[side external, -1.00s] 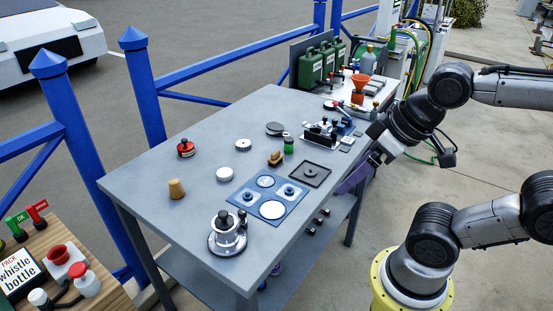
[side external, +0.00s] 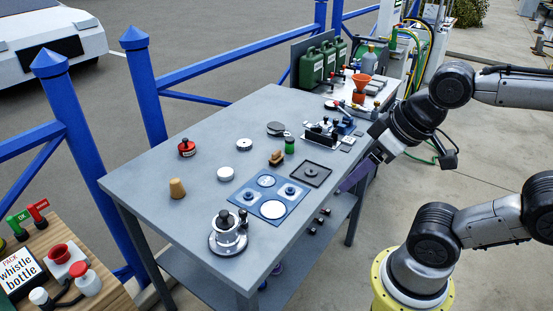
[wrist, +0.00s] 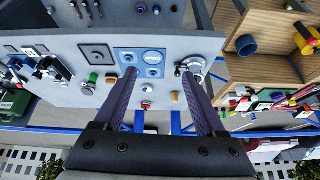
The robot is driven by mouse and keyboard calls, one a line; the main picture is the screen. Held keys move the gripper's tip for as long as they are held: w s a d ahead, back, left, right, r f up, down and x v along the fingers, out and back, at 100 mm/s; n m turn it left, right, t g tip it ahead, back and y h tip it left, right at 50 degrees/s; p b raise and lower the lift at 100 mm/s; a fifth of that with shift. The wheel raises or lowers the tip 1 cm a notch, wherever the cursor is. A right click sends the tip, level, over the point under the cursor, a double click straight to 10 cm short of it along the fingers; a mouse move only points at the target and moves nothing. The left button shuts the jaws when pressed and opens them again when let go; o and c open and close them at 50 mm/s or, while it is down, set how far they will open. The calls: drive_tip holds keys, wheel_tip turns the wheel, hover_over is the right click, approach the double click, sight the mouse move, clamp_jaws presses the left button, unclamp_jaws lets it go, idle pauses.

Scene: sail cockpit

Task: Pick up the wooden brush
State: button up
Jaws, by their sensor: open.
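The wooden brush (side external: 276,158) is a small brown block lying on the grey table, just left of a green-capped cylinder (side external: 289,146) and behind the blue tray in the side view. It looks small in the wrist view (wrist: 111,79), just left of the left finger. My gripper (side external: 352,181) is at the table's right edge, well apart from the brush. In the wrist view its two purple fingers (wrist: 159,73) are spread wide with nothing between them in its grasp.
A cork (side external: 177,188), a red-topped item (side external: 187,148), white disc (side external: 244,145) and metal pot (side external: 228,236) stand around. Table's left corner is bare.

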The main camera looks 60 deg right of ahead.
drive_tip(key=w+d+r+m, duration=0.1)
drive_tip(key=w+r+m, duration=0.4)
drive_tip(key=r, duration=0.1)
drive_tip(key=w+d+r+m+g+h, duration=0.1)
drive_tip(key=w+d+r+m, duration=0.15)
drive_tip(key=w, duration=0.35)
drive_tip(key=w+d+r+m, duration=0.1)
drive_tip(key=w+d+m, duration=0.1)
drive_tip(key=w+m, duration=0.3)
drive_tip(key=m+g, duration=0.5)
hover_over(276, 152)
drive_tip(key=f, duration=2.4)
drive_tip(key=shift+s+a, duration=0.25)
drive_tip(key=shift+s, duration=0.1)
drive_tip(key=shift+w+d+f, duration=0.1)
drive_tip(key=shift+d+f, duration=0.05)
drive_tip(key=shift+f, duration=0.8)
drive_tip(key=shift+w+d+f, duration=0.1)
drive_tip(key=shift+w+f, duration=0.05)
drive_tip(key=shift+f, duration=0.85)
drive_tip(key=shift+w+d+f, duration=0.1)
drive_tip(key=shift+d+f, duration=0.05)
drive_tip(key=shift+f, duration=0.8)
drive_tip(key=shift+c, duration=0.3)
